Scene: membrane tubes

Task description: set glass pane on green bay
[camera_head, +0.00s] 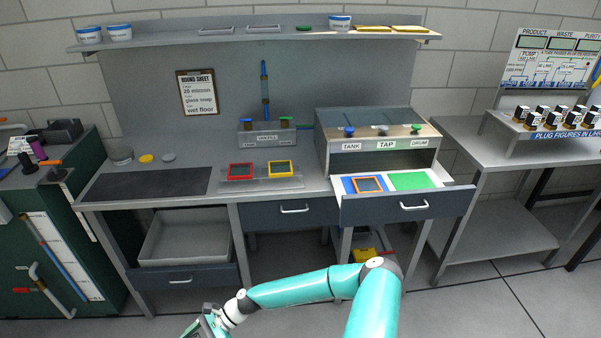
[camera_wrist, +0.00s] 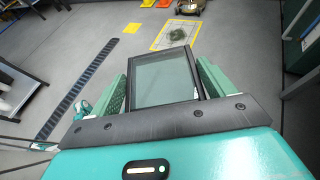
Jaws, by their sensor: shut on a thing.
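My gripper (camera_head: 206,324) is low at the bottom edge of the head view, left of centre and well away from the drawer. In the wrist view my gripper (camera_wrist: 160,86) is shut on a dark-framed glass pane (camera_wrist: 163,76), with one finger on each side of it. The green bay (camera_head: 412,180) is the right part of the pulled-out drawer (camera_head: 441,200), and it looks empty. The blue bay (camera_head: 350,186) beside it carries an orange-framed pane (camera_head: 369,185).
A red-framed pane (camera_head: 240,170) and a yellow-framed pane (camera_head: 281,168) sit on a bench rack. A cabinet with TANK, TAP and DRUM knobs (camera_head: 381,131) stands above the drawer. A steel table (camera_head: 480,148) is to the right. Open floor lies in front of the bench.

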